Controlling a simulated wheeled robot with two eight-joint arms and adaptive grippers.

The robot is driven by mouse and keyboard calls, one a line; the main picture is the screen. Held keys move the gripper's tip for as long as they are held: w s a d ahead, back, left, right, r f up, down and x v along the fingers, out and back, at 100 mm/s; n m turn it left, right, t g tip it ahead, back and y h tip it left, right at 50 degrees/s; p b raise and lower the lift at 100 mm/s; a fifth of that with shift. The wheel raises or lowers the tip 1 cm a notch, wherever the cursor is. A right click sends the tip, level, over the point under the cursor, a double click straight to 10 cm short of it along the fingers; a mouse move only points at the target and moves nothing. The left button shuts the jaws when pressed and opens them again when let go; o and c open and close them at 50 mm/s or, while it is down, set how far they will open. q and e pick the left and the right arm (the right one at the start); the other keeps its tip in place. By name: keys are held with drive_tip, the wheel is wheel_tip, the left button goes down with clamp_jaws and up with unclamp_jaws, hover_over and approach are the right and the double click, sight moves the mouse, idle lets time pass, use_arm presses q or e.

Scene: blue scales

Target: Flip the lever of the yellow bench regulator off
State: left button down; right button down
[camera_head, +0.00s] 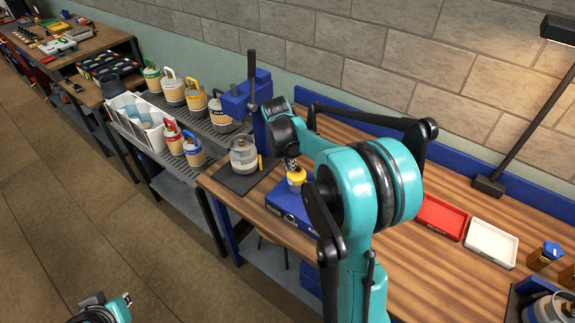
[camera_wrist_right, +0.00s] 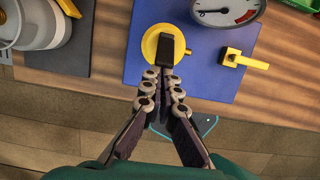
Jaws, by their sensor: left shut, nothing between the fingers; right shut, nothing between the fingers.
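The yellow bench regulator (camera_head: 296,180) stands at the blue unit on the wooden bench. In the right wrist view it is a round yellow body (camera_wrist_right: 152,45) on a blue panel (camera_wrist_right: 207,58). A dark lever (camera_wrist_right: 166,50) lies across it and points down the picture. My right gripper (camera_wrist_right: 163,76) is shut and empty, its fingertips at the lever's lower end; whether they touch is unclear. In the head view its fingers (camera_head: 291,164) are just above the regulator, partly behind my arm. My left gripper (camera_head: 100,309) is at the bottom left, away from the bench, its fingers hard to make out.
A gauge (camera_wrist_right: 213,8) and a yellow T-handle (camera_wrist_right: 244,60) sit beside the regulator. A grey canister (camera_head: 244,156) on a dark mat and a blue lever press (camera_head: 248,98) stand left. A red tray (camera_head: 440,217) and a white tray (camera_head: 491,243) lie right.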

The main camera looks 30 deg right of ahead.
drive_tip(key=shift+w+d+r+g+y+p, duration=0.2)
drive_tip(key=shift+d+r+g+y, duration=0.15)
drive_tip(key=shift+y, duration=0.25)
drive_tip(key=shift+w+d+r+g+y+p, duration=0.2)
drive_tip(key=shift+d+y, duration=0.25)
drive_tip(key=shift+y, duration=0.15)
drive_tip(key=shift+d, duration=0.1)
drive_tip(key=shift+s, duration=0.1)
drive_tip(key=shift+r, duration=0.15)
drive_tip(key=shift+r+p, duration=0.35)
drive_tip(key=shift+r, duration=0.35)
drive_tip(key=shift+a+f, duration=0.1)
drive_tip(key=shift+a, duration=0.1)
